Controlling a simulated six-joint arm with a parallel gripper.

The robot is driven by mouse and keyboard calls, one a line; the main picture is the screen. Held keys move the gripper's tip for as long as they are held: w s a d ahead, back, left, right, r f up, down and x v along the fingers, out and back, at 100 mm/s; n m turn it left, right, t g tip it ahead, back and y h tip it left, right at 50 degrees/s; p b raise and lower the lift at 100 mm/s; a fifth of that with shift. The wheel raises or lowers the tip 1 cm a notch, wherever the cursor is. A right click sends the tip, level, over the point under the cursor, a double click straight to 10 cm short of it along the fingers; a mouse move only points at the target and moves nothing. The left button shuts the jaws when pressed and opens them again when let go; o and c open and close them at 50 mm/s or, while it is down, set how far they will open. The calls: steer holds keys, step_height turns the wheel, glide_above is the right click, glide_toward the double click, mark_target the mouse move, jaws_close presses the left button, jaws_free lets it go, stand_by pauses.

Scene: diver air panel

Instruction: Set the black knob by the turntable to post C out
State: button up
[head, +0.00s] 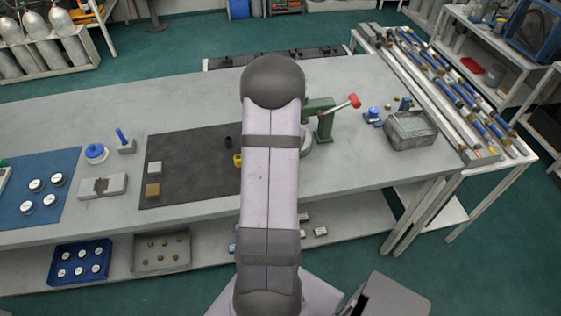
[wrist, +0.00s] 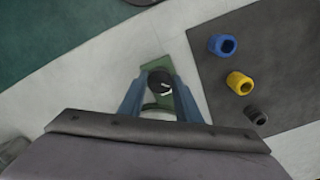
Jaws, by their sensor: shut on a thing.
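The black knob (wrist: 158,76) shows in the wrist view, with a pale mark on its top, over a green plate (wrist: 178,60). My gripper (wrist: 160,84) has its two blue fingers shut on it, one on each side. A pale curved edge shows just below the knob between the fingers. Post labels are too small to read, so I cannot tell which post the mark points to. In the head view my arm hides the knob and my gripper. I cannot make out the turntable for sure.
A blue ring (wrist: 222,44), a yellow ring (wrist: 239,83) and a black ring (wrist: 255,115) lie on the dark mat (wrist: 275,50), right of my gripper.

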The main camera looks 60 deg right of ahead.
steer(key=n, duration=0.4)
steer(key=shift+r+n, duration=0.1)
steer(key=shift+n, duration=0.2)
steer(key=shift+d+n, duration=0.1)
steer(key=shift+n, duration=1.8)
steer(key=o, duration=1.1)
steer(key=shift+c, duration=0.2)
steer(key=shift+r+b, duration=0.7)
steer(key=shift+r, duration=2.95)
